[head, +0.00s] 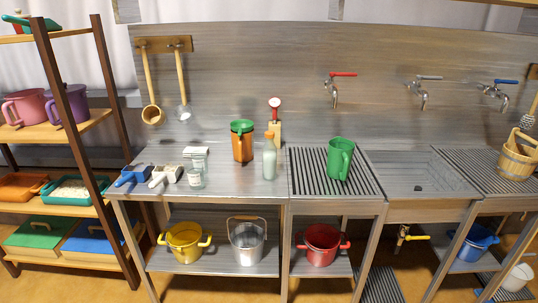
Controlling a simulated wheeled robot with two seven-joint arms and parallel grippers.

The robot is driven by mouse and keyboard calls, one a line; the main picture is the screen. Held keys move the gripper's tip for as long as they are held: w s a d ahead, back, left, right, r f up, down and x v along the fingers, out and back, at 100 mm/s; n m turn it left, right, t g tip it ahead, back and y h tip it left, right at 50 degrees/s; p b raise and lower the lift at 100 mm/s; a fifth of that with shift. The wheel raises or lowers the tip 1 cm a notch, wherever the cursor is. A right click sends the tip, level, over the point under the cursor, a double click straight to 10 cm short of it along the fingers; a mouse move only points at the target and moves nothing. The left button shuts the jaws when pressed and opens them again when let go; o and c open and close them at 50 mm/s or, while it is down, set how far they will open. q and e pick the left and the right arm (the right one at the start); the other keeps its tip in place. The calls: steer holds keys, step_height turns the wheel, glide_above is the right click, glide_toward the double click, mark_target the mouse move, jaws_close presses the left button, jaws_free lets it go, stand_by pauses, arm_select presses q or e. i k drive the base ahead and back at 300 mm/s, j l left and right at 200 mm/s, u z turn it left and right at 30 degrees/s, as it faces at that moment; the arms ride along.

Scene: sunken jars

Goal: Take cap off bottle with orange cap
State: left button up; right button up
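A pale, whitish-green bottle (269,162) stands upright on the metal counter (235,185). Its orange cap (269,137) sits on its top. Neither of my grippers is in the head view.
An orange and green jug (242,142) stands left of the bottle, and a red-topped item (275,118) stands close behind it. A clear jar (196,171), blue scoop (133,175) and white scoop (165,176) are at the left. A green jug (340,158) stands on the ribbed drainboard (308,180).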

mark_target(269, 151)
steer(key=z, duration=0.2)
steer(key=i+j+z, duration=0.4)
steer(key=j+z, duration=0.15)
steer(key=i+j+z, duration=0.3)
steer(key=j, duration=0.15)
steer(key=k+l, duration=0.05)
steer(key=k, duration=0.05)
